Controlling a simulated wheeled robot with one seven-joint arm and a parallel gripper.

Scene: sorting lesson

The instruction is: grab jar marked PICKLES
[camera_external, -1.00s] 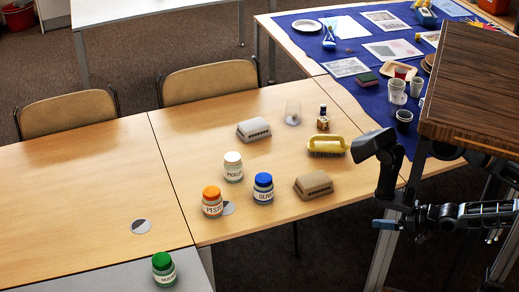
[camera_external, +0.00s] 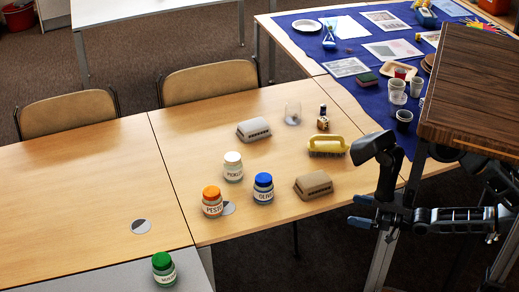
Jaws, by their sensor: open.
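The jar marked PICKLES (camera_external: 233,167) has a white lid and stands upright on the wooden table. The orange-lidded PESTO jar (camera_external: 212,202) is in front of it to the left. The blue-lidded jar (camera_external: 263,189), whose label seems to read OLIVES, is in front of it to the right. My gripper (camera_external: 359,211) is at the right, beyond the table's front edge. Its blue-tipped fingers are apart and empty, well to the right of the jars.
A green-lidded jar (camera_external: 164,269) stands on a grey surface at the front. A brown-grey block (camera_external: 313,185), a yellow brush (camera_external: 327,147), another block (camera_external: 254,130) and a clear glass (camera_external: 292,113) stand right of and behind the jars. The left part of the table is mostly clear.

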